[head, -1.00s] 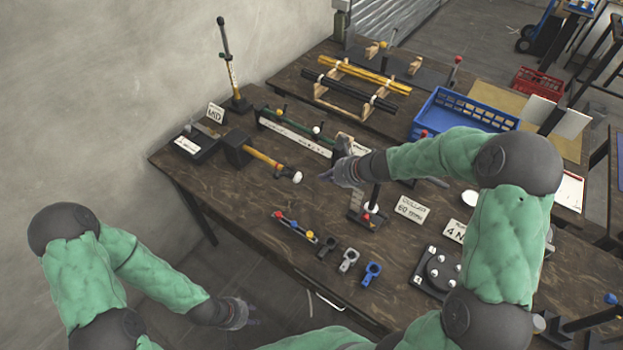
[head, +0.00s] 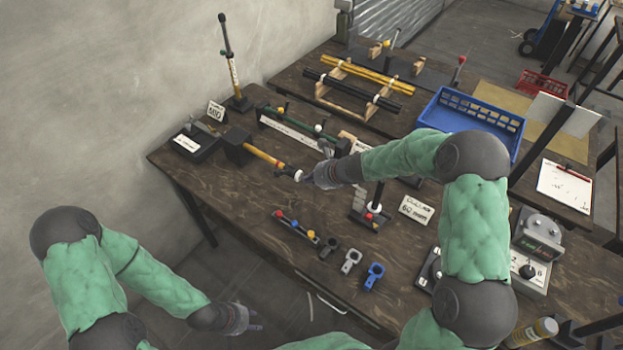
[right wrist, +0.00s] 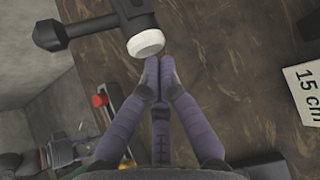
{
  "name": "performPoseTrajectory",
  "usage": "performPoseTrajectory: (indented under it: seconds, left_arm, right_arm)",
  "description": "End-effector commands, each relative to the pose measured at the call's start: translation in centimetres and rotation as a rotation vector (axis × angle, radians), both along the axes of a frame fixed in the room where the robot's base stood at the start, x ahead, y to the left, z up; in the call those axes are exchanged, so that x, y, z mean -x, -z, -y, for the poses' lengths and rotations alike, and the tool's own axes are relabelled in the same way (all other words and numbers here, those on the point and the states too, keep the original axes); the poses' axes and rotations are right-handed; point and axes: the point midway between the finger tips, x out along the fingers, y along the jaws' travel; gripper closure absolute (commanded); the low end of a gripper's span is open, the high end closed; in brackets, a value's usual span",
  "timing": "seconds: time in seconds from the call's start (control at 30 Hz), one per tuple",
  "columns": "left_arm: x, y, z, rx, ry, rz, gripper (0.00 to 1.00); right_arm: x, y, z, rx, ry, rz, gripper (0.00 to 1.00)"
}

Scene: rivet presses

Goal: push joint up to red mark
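My right gripper (head: 310,180) is shut and empty above the table. I cannot tell which part is the joint, and no red mark is clear. My left gripper (head: 248,318) hangs off the front table edge, apparently open and empty.
A bar with coloured knobs (head: 297,229) and grey and blue clamps (head: 373,276) lie in front. A tall lever (head: 232,70) stands at back left. A blue crate (head: 470,118) stands behind.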

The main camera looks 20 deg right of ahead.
Motion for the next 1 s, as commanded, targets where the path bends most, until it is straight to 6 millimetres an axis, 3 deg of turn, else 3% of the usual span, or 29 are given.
performPoseTrajectory:
  seconds: [0.2, 0.5, 1.0]
  left_arm:
    - [0.0, -0.2, 0.0, 0.000, 0.000, 0.000, 0.60]
    - [0.0, -1.1, 0.0, 0.000, 0.000, 0.000, 0.60]
    - [0.0, -1.6, 0.0, 0.000, 0.000, 0.000, 0.60]
  right_arm:
    - [-0.2, 0.0, -0.2, -0.001, -0.001, 0.000, 1.00]
    - [-2.4, -0.1, -1.9, 0.000, 0.000, 0.000, 1.00]
    - [-2.4, -0.7, -1.7, -0.001, -0.001, 0.003, 1.00]
